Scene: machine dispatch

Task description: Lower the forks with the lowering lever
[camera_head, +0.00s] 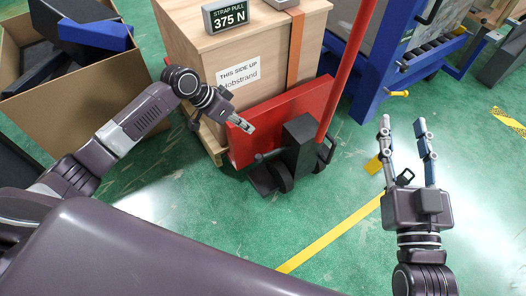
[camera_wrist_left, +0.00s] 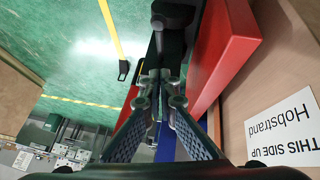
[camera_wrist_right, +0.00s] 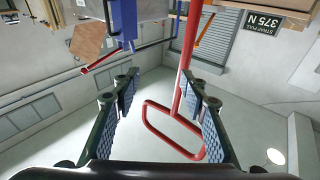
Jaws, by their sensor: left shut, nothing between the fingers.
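A red pallet jack (camera_head: 282,108) stands low against the wooden crate, with a black pump housing (camera_head: 299,143) and a long red handle (camera_head: 347,68). A short black lever (camera_head: 264,156) sticks out at the left of the housing; I cannot tell for sure that it is the lowering lever. My left gripper (camera_head: 249,128) is shut and empty, just above and left of that lever. In the left wrist view its fingers (camera_wrist_left: 160,88) meet in front of the black pump parts; contact cannot be told. My right gripper (camera_head: 403,121) is open and empty. The handle's red loop (camera_wrist_right: 170,130) shows beyond its fingers.
The crate (camera_head: 240,55) carries a grey "375 N" display (camera_head: 229,14). A cardboard box (camera_head: 100,85) with dark and blue items stands at the left. A blue roller stand (camera_head: 375,85) is at the back right. The green floor is clear around a yellow line (camera_head: 330,238).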

